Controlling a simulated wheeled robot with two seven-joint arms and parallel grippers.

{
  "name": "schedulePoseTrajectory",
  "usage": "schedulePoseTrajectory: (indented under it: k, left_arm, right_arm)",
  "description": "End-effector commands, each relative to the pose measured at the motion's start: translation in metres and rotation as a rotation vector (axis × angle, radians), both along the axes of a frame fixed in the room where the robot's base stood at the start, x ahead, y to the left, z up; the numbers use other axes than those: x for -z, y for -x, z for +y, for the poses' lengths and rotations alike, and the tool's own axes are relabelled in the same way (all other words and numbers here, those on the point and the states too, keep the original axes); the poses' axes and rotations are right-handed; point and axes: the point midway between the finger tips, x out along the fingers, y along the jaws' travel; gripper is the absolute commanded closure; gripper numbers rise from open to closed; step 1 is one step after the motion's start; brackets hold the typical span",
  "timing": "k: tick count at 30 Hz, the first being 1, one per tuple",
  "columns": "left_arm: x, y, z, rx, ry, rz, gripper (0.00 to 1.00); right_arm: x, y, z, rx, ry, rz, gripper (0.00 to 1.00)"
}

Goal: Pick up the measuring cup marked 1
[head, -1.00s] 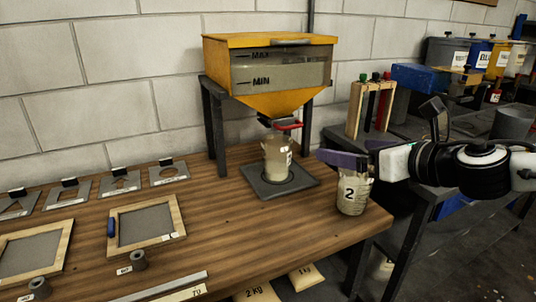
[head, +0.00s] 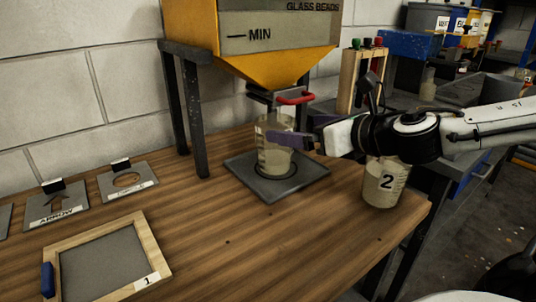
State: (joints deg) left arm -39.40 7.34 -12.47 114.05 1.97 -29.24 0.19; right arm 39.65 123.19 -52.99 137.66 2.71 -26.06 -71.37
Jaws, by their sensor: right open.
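A clear measuring cup (head: 274,162) with pale contents stands upright on the dark square plate (head: 237,168) under the hopper spout. Its number is not readable here. My right gripper (head: 285,140) comes in from the right at the upper part of this cup, with its purple fingers open. Whether the fingers touch the cup I cannot tell. A second cup marked 2 (head: 385,184) stands on the bench's right edge, partly hidden behind my right arm. My left gripper is not in view.
The yellow hopper (head: 270,67) with a red lever (head: 295,98) hangs just above the cup. Its dark leg (head: 195,125) stands to the left. A framed tray marked 1 (head: 160,256) and stencil plates (head: 128,180) lie left. Bare wood fills the front middle.

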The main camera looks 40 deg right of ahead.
Motion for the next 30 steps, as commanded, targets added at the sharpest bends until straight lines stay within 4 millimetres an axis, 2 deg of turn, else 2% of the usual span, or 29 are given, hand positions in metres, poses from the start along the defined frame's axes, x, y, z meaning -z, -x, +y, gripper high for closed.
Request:
schedulePoseTrajectory:
  k: [9,17,24,30]
  left_arm:
    - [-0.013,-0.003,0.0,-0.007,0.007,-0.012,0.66]
    - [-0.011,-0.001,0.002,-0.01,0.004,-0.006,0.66]
    - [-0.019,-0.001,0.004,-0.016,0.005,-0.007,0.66]
    - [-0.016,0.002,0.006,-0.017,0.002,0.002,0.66]
  right_arm:
    - [0.01,-0.038,-0.004,0.0,-0.003,0.001,0.04]
    - [0.015,-0.051,-0.005,0.0,-0.004,0.001,0.04]
    - [0.025,-0.079,-0.006,0.001,-0.006,-0.001,0.04]
    - [0.03,-0.091,-0.008,0.001,-0.002,0.0,0.04]
